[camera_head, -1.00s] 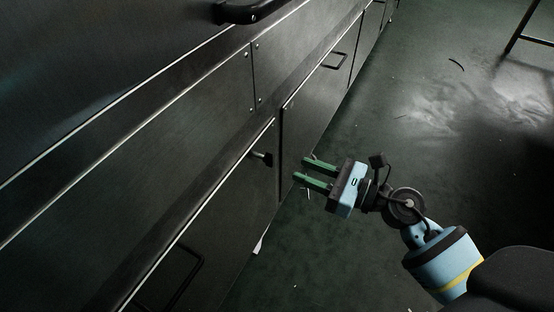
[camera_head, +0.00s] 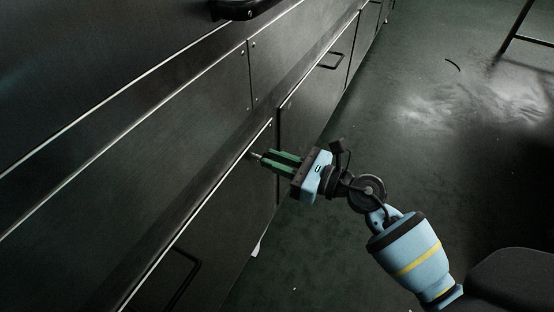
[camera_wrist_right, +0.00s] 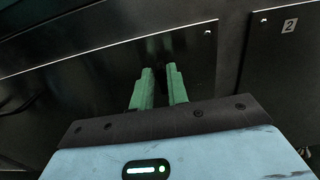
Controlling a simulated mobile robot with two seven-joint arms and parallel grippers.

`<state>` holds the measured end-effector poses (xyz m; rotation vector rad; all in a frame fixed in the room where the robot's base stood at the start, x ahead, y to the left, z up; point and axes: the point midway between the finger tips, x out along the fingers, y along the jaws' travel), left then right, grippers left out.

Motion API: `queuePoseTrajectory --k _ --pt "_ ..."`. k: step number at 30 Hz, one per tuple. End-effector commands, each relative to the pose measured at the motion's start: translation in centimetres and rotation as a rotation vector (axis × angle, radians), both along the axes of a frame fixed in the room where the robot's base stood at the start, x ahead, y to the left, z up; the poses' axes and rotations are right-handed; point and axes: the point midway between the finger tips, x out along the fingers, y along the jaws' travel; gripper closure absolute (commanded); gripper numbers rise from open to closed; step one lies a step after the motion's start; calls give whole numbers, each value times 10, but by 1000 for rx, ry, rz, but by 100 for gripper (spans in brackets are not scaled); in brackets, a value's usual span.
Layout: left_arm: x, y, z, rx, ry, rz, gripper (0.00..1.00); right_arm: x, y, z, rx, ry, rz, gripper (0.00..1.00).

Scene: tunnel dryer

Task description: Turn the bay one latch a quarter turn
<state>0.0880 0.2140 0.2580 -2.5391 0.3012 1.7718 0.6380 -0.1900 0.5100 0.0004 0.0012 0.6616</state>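The bay one latch (camera_head: 256,155) is on the lower panel of the dryer, near its upper right corner. Only its thin metal stem shows in the head view; its dark handle is hidden between my right gripper's fingers. My right gripper (camera_head: 268,159) has green fingers drawn close together around the handle, pointing left at the panel. My left gripper is not in view.
The neighbouring panel with a "2" label (camera_wrist_right: 289,26) is to the right. A loop handle (camera_head: 184,278) is low on the bay one panel. A black handle (camera_head: 243,10) juts out above. The floor (camera_head: 400,130) to the right is mostly clear, with a metal leg (camera_head: 516,27) behind.

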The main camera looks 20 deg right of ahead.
Motion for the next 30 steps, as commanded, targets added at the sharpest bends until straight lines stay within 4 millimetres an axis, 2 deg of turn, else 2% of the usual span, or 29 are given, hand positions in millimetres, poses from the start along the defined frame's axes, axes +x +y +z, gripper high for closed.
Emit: queuePoseTrajectory --k 1,3,17,30 --pt "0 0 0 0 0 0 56 0 0 0 0 0 0 91" --pt "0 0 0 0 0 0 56 0 0 0 0 0 0 100" --pt "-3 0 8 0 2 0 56 0 -1 2 42 33 0 100" --pt "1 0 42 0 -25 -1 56 3 -4 4 310 240 -1 100"
